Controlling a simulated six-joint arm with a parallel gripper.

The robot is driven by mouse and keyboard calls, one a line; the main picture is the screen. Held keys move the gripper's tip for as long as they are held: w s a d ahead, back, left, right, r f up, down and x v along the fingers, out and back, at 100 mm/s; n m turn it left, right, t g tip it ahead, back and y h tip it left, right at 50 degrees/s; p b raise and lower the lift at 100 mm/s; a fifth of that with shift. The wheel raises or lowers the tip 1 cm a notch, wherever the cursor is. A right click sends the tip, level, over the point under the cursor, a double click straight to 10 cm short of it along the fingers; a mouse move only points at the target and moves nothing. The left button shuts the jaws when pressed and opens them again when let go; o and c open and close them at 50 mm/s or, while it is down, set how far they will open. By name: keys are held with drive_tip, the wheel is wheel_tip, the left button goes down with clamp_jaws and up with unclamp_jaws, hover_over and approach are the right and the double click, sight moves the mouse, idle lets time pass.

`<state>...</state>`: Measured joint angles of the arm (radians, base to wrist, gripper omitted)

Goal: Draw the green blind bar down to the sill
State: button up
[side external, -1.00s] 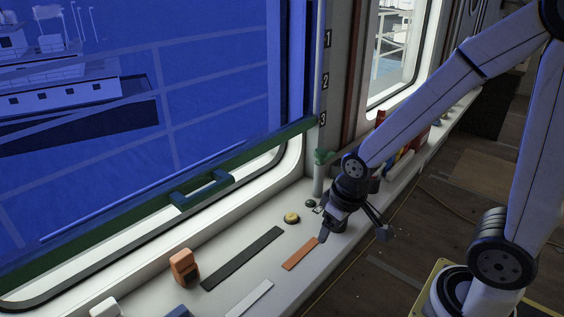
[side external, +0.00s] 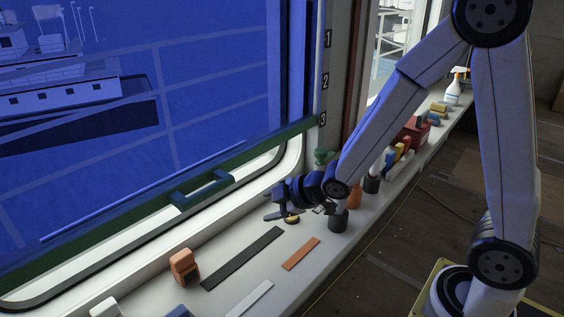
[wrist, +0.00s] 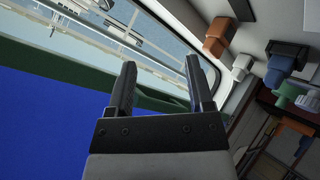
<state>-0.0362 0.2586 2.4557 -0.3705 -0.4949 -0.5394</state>
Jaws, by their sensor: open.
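The green blind bar (side external: 110,231) runs slantwise along the bottom of the blue blind (side external: 215,90), with a dark green handle (side external: 203,189) on its front. A strip of window shows between the bar and the pale sill (side external: 215,250).
On the sill are an orange block (side external: 184,266), a black strip (side external: 243,257), an orange strip (side external: 300,254), a white strip (side external: 250,298) and a yellow button (side external: 291,219) beside my gripper. A dark cup (side external: 338,221) and several bottles stand to the right. Numbers 1 to 3 mark the frame.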

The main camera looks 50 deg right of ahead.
sight(208, 192)
drive_tip(key=w+a+r+n+t+y, duration=0.1)
drive_tip(key=n+y, duration=0.2)
drive_tip(key=n, duration=0.2)
drive_tip(key=w+a+r+n+t+y, duration=0.1)
drive_tip(key=a+n+y, duration=0.1)
drive_tip(key=n+y, duration=0.2)
drive_tip(key=a+r+n+t+y, duration=0.1)
drive_tip(key=n+y, duration=0.3)
drive_tip(key=n, duration=0.4)
drive_tip(key=shift+w+a+r+t, duration=0.3)
drive_tip(key=shift+w+a+r, duration=0.1)
drive_tip(key=shift+r, duration=0.15)
drive_tip(key=shift+a, duration=0.1)
drive_tip(key=shift+x, duration=3.8)
drive_tip(key=shift+r, duration=0.1)
clamp_jaws()
